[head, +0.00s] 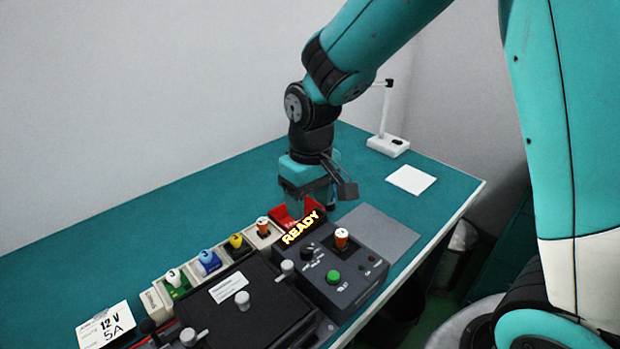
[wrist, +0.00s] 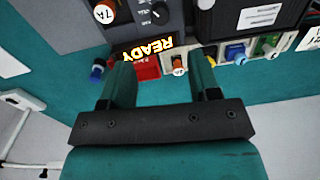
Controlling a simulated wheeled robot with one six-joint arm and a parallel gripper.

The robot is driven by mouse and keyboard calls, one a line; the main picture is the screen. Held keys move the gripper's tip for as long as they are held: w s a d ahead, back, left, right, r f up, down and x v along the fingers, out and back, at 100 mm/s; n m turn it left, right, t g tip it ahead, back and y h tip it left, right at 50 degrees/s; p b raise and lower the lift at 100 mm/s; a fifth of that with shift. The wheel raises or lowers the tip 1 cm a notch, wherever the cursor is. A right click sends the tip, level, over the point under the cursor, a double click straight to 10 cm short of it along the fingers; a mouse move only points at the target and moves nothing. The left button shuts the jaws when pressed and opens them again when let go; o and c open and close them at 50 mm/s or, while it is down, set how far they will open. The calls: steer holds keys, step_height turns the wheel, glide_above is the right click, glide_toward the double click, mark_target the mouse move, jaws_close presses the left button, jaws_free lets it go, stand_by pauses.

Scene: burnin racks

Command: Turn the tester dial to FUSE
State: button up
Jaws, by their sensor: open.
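The tester (head: 350,285) is a dark grey box at the front right of the bench, with a lit READY sign (head: 300,228) at its back left. Its black dial (head: 307,254) sits on the top face; it also shows at the top edge of the wrist view (wrist: 160,12). The dial's labels are too small to read surely. My gripper (head: 312,203) is open, behind the tester near a red bin (wrist: 146,68). Its fingers (wrist: 161,68) are apart from the dial.
A row of small bins (head: 180,285) with coloured fuses runs left of the red bin. A black case (head: 245,310) with pale knobs stands left of the tester. A grey mat (head: 378,235) lies to its right. A white card (head: 411,180) and a stand (head: 388,145) are behind.

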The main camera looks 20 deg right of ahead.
step_height(320, 180, up, 5)
steer(key=shift+d+r, duration=0.1)
steer(key=shift+r, duration=0.1)
stand_by(0.4)
steer(key=s+a+r+n+y, duration=0.1)
steer(key=s+a+r, duration=0.1)
steer(key=s, duration=0.7)
steer(key=s+a+r+n+y, duration=0.2)
steer(key=s+a+r, duration=0.1)
steer(key=s, duration=0.6)
steer(key=shift+s+a+n+y, duration=0.2)
steer(key=shift+s+n+y, duration=0.1)
steer(key=shift+s, duration=0.05)
